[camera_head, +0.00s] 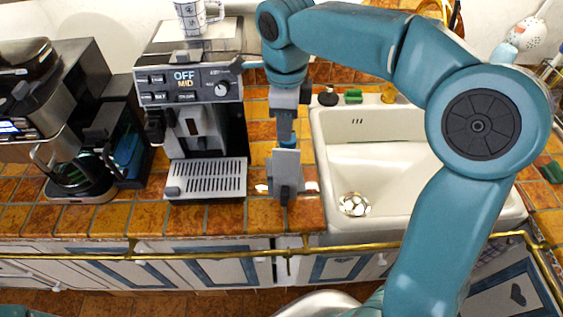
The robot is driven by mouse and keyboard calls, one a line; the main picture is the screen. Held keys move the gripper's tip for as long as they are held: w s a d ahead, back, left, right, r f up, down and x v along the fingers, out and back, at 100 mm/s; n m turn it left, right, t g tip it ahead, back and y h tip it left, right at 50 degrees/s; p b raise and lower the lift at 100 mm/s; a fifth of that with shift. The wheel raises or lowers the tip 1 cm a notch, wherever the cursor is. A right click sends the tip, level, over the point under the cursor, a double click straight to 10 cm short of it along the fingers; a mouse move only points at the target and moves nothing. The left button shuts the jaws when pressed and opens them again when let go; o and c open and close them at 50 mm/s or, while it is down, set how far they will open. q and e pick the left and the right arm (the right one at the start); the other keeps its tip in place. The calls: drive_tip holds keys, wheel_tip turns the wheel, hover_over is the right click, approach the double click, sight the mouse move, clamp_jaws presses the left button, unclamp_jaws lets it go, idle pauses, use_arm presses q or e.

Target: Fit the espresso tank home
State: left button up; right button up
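The espresso machine (192,84) stands on the tiled counter, its display reading OFF and MID, with a slotted drip tray (207,179) in front. A dark blue translucent, tank-like part (129,156) shows in the black unit to its left; I cannot tell whether it is the espresso tank. My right gripper (285,188) points down over the counter, right of the espresso machine and left of the sink. It is seen nearly edge-on, so its opening and any held thing cannot be made out. My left gripper is out of view.
A white sink (376,167) lies to the right, behind my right arm. A coffee maker (75,186) stands at far left. A patterned mug (194,18) sits on the espresso machine. A brass rail (215,253) runs along the counter's front.

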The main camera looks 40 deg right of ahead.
sight(286, 150)
drive_tip(key=shift+s+d+f+b, duration=0.1)
drive_tip(key=shift+d+f+b, duration=0.15)
drive_tip(key=shift+f+b, duration=0.7)
drive_tip(key=f+b, duration=0.2)
drive_tip(key=f, duration=0.1)
drive_tip(key=shift+w+d+f, duration=0.2)
drive_tip(key=shift+w+f, duration=0.1)
drive_tip(key=shift+w, duration=0.1)
drive_tip(key=shift+s+a+f+b, duration=0.1)
drive_tip(key=shift+f+b, duration=0.25)
drive_tip(key=shift+b, duration=0.15)
drive_tip(key=shift+s+a+f+b, duration=0.15)
drive_tip(key=shift+s+b, duration=0.15)
drive_tip(key=shift+b, duration=0.05)
drive_tip(key=shift+w+f+b, duration=0.2)
drive_tip(key=shift+f+b, duration=0.15)
drive_tip(key=shift+f, duration=0.2)
drive_tip(key=shift+w+f+b, duration=0.2)
drive_tip(key=shift+f+b, duration=0.15)
drive_tip(key=shift+f, duration=0.15)
drive_tip(key=shift+s+r, duration=0.25)
drive_tip(key=shift+s, duration=0.2)
drive_tip(key=shift+w+f, duration=0.1)
drive_tip(key=shift+w, duration=0.05)
drive_tip(key=c, duration=0.5)
drive_tip(key=shift+w, duration=0.1)
clamp_jaws()
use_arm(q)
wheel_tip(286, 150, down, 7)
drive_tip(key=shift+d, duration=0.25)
